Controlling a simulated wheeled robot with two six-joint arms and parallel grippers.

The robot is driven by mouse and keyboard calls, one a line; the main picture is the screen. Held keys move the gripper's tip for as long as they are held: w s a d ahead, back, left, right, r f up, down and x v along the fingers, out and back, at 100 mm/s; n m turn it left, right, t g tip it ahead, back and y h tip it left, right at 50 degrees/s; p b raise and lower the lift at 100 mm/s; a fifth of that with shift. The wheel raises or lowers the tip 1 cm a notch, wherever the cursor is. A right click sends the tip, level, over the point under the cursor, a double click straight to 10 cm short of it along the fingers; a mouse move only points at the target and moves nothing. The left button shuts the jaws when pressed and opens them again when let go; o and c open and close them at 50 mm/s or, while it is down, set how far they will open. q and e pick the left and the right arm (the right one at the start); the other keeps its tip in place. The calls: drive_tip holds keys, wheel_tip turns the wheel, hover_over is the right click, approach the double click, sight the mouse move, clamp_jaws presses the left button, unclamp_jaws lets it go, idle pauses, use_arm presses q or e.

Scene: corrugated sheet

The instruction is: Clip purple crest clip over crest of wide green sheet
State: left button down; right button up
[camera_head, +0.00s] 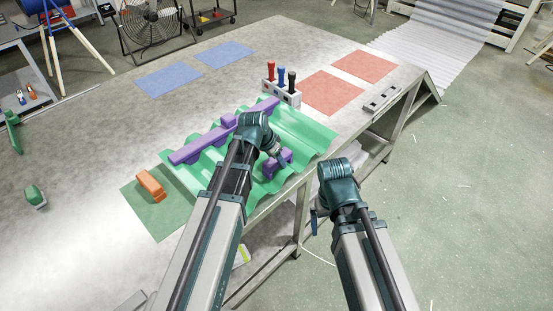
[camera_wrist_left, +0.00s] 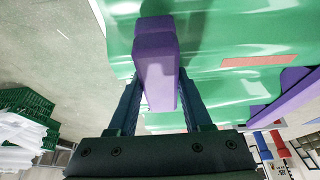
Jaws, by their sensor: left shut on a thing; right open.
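The wide green sheet (camera_head: 300,132) is corrugated and lies on the table; its glossy crests also fill the top of the left wrist view (camera_wrist_left: 225,30). My left gripper (camera_head: 283,158) is shut on the purple crest clip (camera_head: 271,167), near the sheet's right front edge. In the left wrist view the clip (camera_wrist_left: 155,55) stands between the two fingers and overlaps the green surface. I cannot tell whether it touches a crest. My right gripper (camera_head: 314,220) is open and empty, off the table's front edge, apart from the sheet.
A long purple bar (camera_head: 198,149) lies across the sheet's crests. An orange block (camera_head: 151,186) sits at the green mat (camera_head: 155,217). A rack with red, blue and black-handled tools (camera_head: 283,92) stands behind the sheet. Red mats (camera_head: 332,92) and blue mats (camera_head: 168,80) lie flat farther back.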

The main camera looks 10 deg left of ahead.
use_arm(q)
drive_tip(key=shift+s+f+b, duration=0.45)
drive_tip(key=shift+c, duration=1.3)
unclamp_jaws()
drive_tip(key=shift+s, duration=0.1)
drive_tip(key=shift+r+p, duration=0.55)
drive_tip(key=shift+p, duration=0.25)
drive_tip(key=p+v, duration=1.2)
drive_tip(key=v, duration=0.1)
drive_tip(key=shift+r, duration=0.15)
drive_tip(key=b+x, duration=0.6)
drive_tip(key=x, duration=0.1)
drive_tip(key=b+x, duration=0.6)
drive_tip(key=x, duration=0.1)
drive_tip(key=shift+w+a, duration=0.2)
drive_tip(key=shift+w, duration=0.05)
drive_tip(key=shift+s+r+b, duration=0.1)
drive_tip(key=shift+b, duration=0.2)
drive_tip(key=shift+s, duration=0.15)
